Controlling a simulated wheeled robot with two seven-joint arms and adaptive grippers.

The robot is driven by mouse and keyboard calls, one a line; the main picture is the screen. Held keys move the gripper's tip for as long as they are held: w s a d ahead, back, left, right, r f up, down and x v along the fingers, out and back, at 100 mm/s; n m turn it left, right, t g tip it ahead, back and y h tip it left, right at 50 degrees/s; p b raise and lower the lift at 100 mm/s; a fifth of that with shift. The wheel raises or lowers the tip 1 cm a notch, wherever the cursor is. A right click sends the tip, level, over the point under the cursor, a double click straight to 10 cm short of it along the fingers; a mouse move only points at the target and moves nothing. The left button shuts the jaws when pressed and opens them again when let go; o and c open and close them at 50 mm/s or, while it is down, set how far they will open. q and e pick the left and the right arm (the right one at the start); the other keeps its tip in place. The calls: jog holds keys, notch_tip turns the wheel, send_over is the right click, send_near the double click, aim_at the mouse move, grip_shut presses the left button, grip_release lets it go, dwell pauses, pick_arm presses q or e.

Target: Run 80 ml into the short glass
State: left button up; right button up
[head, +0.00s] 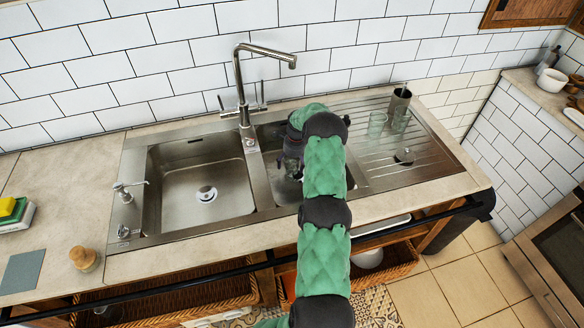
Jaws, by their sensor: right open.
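Two clear greenish glasses stand on the ribbed drainboard: one glass (377,124) on the left and another glass (401,121) just right of it. I cannot tell for sure which is the short one. The tap (242,85) rises behind the sink, its spout (290,60) turned to the right. No water stream shows. My right gripper (291,168) is open over the smaller right basin (268,133), left of the glasses and apart from them. My own arm partly hides it and the basin. My left gripper is out of view.
A dark tumbler (399,103) with a utensil stands behind the glasses. A drain plug (405,156) lies on the drainboard. The large left basin (170,212) is empty. A soap dispenser (124,192), brush (83,258) and sponges (12,211) are at left. The drainboard's right part is clear.

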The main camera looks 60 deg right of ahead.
jog(key=c, duration=1.6)
jog(key=shift+r, duration=0.2)
jog(key=shift+r+p, duration=0.5)
jog(key=shift+r, duration=0.6)
jog(key=s+a+r+p, duration=0.3)
jog(key=s+a+r, duration=0.4)
jog(key=a+r, duration=0.3)
jog(key=shift+s+a+r+p, duration=0.2)
jog(key=shift+s+a+p, duration=0.15)
jog(key=shift+a, duration=0.45)
